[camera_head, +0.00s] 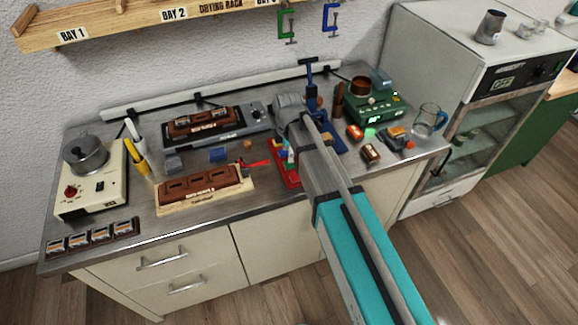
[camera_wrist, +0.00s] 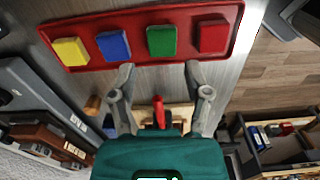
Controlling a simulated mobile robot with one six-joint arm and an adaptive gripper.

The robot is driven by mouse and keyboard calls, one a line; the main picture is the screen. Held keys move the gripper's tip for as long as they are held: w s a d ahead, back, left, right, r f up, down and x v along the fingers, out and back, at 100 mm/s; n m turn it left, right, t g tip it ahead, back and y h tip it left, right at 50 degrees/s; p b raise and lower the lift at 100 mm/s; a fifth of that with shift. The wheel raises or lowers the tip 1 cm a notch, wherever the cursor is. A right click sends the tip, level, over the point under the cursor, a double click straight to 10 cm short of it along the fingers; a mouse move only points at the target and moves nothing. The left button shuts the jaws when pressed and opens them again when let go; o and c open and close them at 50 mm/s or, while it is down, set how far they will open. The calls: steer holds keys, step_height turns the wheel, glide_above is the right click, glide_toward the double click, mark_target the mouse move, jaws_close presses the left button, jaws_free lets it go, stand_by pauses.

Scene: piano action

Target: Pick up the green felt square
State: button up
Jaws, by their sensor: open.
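The green felt square (camera_wrist: 161,41) lies in a shallow red tray (camera_wrist: 142,9) in the wrist view, between a blue square (camera_wrist: 113,45) and a red square (camera_wrist: 213,37). A yellow square (camera_wrist: 70,51) is at the tray's left end. My gripper (camera_wrist: 159,69) is open and empty, its two fingertips apart just below the green square in the picture. I cannot tell its height above the tray. In the head view the red tray (camera_head: 287,178) shows beside my arm, which hides part of it and my fingertips.
A red-handled tool (camera_head: 256,162) lies near the tray, beside a brown block on a wooden board (camera_head: 206,201). A green scale (camera_head: 373,108) and a glass mug (camera_head: 428,119) stand at the counter's right. The counter's front edge is close to the tray.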

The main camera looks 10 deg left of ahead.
mark_target(289, 165)
steer(key=shift+d+f+b, duration=0.15)
steer(key=shift+f+b, duration=1.9)
steer(key=shift+f, duration=0.25)
steer(key=c, duration=0.5)
